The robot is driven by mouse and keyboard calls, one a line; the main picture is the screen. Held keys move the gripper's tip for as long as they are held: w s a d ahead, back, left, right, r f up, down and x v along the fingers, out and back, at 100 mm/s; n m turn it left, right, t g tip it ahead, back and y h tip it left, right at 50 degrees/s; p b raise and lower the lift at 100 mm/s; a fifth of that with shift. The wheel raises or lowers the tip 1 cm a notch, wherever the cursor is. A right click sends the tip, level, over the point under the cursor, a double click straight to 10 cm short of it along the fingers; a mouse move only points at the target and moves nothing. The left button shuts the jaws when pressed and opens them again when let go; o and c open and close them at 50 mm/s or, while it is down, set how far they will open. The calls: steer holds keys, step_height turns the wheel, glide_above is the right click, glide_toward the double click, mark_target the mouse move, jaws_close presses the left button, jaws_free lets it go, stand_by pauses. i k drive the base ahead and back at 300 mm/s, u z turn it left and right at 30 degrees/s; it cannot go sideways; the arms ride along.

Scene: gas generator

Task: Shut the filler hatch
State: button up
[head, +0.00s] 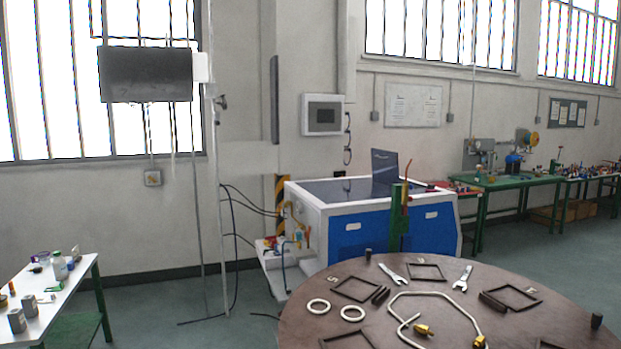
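A white and blue cabinet (387,234), which looks like the gas generator, stands against the back wall behind the round table. On its dark top (335,190), a dark flat panel (384,170) stands up near the right rear. It looks like the filler hatch in an open position, but its hinge is too small to make out. My gripper is not in view, and nothing touches the panel.
A round brown table (440,305) with wrenches, rings, frames and a bent tube fills the lower right foreground. A green post (398,218) stands before the cabinet. A white side table (45,290) is at left. Floor between the tables is mostly clear, with cables near the wall.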

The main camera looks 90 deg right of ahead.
mark_target(384, 163)
steer(key=z, duration=2.5)
steer(key=i, duration=3.65)
steer(key=z, duration=2.95)
